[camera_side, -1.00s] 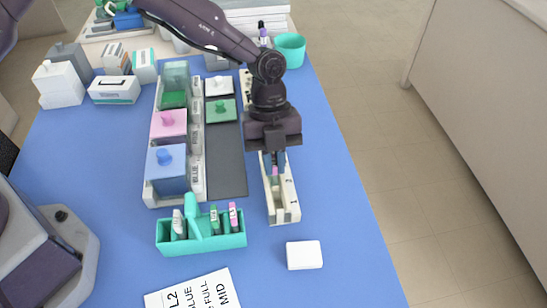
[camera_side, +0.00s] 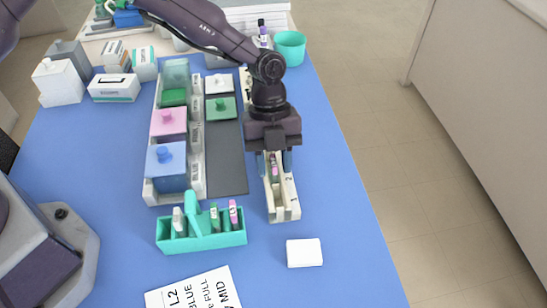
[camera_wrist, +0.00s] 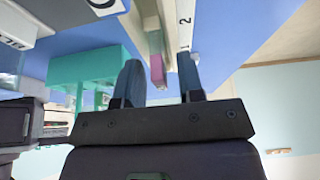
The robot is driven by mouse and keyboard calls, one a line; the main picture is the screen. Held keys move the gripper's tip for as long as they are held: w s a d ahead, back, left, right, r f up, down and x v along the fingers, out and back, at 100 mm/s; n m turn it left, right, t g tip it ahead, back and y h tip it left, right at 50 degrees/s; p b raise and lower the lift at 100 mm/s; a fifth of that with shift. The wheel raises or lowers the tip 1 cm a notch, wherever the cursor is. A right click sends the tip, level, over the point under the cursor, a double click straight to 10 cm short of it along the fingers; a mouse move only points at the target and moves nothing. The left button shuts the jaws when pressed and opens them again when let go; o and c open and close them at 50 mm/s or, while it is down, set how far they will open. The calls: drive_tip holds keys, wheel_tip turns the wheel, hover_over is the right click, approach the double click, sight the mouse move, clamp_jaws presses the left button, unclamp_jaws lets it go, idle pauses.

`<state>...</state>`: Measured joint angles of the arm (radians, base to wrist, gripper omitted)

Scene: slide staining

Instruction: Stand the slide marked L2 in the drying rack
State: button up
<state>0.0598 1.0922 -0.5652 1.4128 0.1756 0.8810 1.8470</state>
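My gripper (camera_side: 274,163) is over the long cream drying rack (camera_side: 284,205), which bears the marks 1 and 2. Its two dark blue fingers are spread apart, also in the wrist view (camera_wrist: 160,85). A slide with a pink and greenish end (camera_side: 274,168) stands in the rack between the fingers. In the wrist view its pink end (camera_wrist: 157,68) shows between the open fingertips, with gaps on both sides. Its mark cannot be read, and its lower part is hidden in the rack. A paper card (camera_side: 195,294) at the front reads L2, BLUE, FULL, MID.
A teal holder (camera_side: 203,242) with several slides stands left of the rack's near end. A tray (camera_side: 155,199) of staining jars with blue (camera_side: 166,157) and pink (camera_side: 168,122) lids lies left. A white block (camera_side: 304,253) lies in front. The right side of the blue mat is clear.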

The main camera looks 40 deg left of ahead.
drive_tip(key=v, duration=1.3)
